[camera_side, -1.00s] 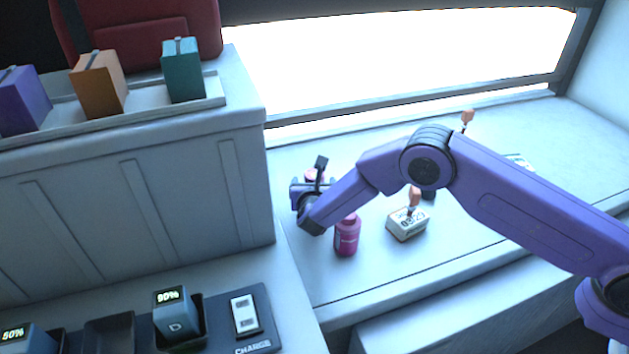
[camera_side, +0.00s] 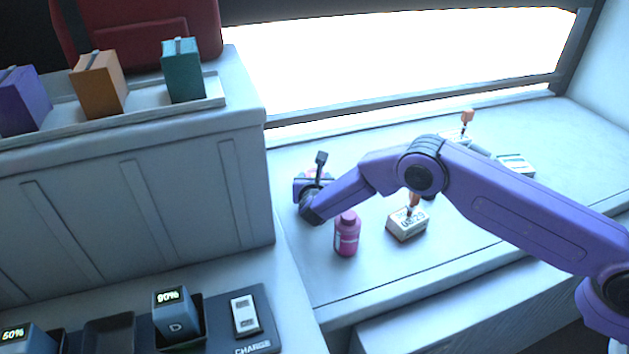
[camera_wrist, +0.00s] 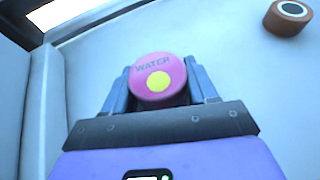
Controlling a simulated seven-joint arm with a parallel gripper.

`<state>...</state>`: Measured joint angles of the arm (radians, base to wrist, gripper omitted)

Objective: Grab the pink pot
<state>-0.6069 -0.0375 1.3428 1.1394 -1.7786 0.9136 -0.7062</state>
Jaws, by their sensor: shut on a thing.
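The pink pot (camera_wrist: 158,74) shows in the wrist view as a round pink lid with the word WATER and a yellow dot. It sits between the two blue-grey fingers of my gripper (camera_wrist: 158,88), which is shut on it. The pot's sides and base are hidden in that view. In the side view my gripper (camera_side: 314,187) is at the far left of the pale bench, close to the tall cabinet, and mostly hides the pot.
A magenta bottle (camera_side: 347,236) stands just in front of my gripper. A white box (camera_side: 407,225) with an orange-handled item is to its right. An orange-brown round thing (camera_wrist: 288,17) shows at the wrist view's upper right. The cabinet (camera_side: 140,185) bounds the left.

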